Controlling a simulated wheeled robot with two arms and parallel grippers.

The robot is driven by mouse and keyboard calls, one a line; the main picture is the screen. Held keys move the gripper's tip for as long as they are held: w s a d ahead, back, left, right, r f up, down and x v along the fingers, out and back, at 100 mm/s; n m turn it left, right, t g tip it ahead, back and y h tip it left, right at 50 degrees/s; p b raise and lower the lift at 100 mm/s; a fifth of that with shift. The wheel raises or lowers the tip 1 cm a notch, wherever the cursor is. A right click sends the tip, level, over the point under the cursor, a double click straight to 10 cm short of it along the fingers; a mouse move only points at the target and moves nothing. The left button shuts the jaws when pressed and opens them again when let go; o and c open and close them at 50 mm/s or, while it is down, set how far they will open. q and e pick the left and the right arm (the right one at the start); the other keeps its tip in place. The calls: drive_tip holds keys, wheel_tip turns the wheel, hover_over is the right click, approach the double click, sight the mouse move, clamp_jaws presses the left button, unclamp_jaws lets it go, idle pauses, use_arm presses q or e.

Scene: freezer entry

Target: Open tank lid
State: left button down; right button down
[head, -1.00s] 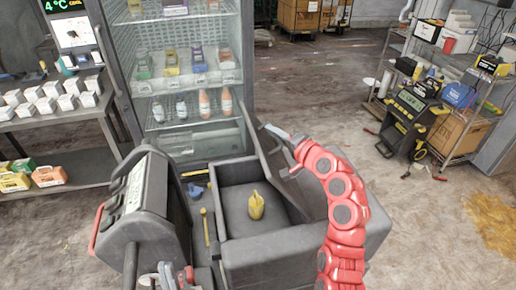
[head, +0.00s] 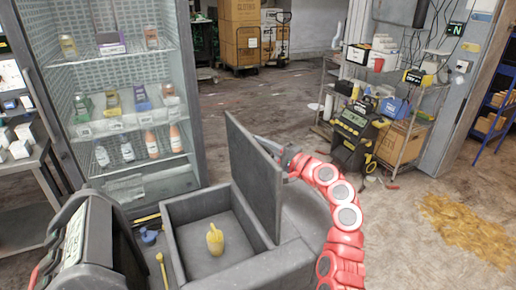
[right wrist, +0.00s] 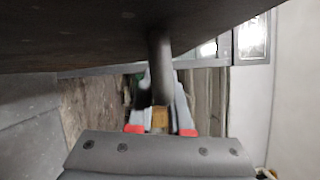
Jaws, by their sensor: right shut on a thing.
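The grey tank (head: 183,213) is an open-topped box in the lower middle of the head view. A yellow item (head: 215,239) lies inside it. The lid (head: 252,178) is a flat grey panel standing nearly upright along the tank's right side. My right gripper (head: 286,156) is at the lid's right face. In the right wrist view, my right gripper (right wrist: 160,100) is shut on a grey round handle (right wrist: 160,65) that joins the dark lid panel (right wrist: 120,35) above. The handle is mostly hidden in the head view. My left gripper is not in view.
A glass-front fridge (head: 120,100) with bottles and boxes stands behind the tank. A dark machine (head: 85,250) is at the lower left. A shelf rack (head: 405,140) and a black-and-yellow unit (head: 352,130) stand at the back right. The floor to the right is open.

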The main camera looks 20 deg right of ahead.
drive_tip(key=c, duration=0.8)
unclamp_jaws()
drive_tip(key=shift+c, duration=0.2)
drive_tip(key=shift+d, duration=0.1)
drive_tip(key=shift+s+d+f, duration=0.1)
drive_tip(key=shift+s+d, duration=0.1)
drive_tip(key=shift+s, duration=0.1)
drive_tip(key=b+v, duration=0.4)
drive_tip(key=v, duration=1.2)
drive_tip(key=shift+s, duration=0.3)
drive_tip(key=shift+d+f, duration=0.1)
drive_tip(key=shift+d, duration=0.05)
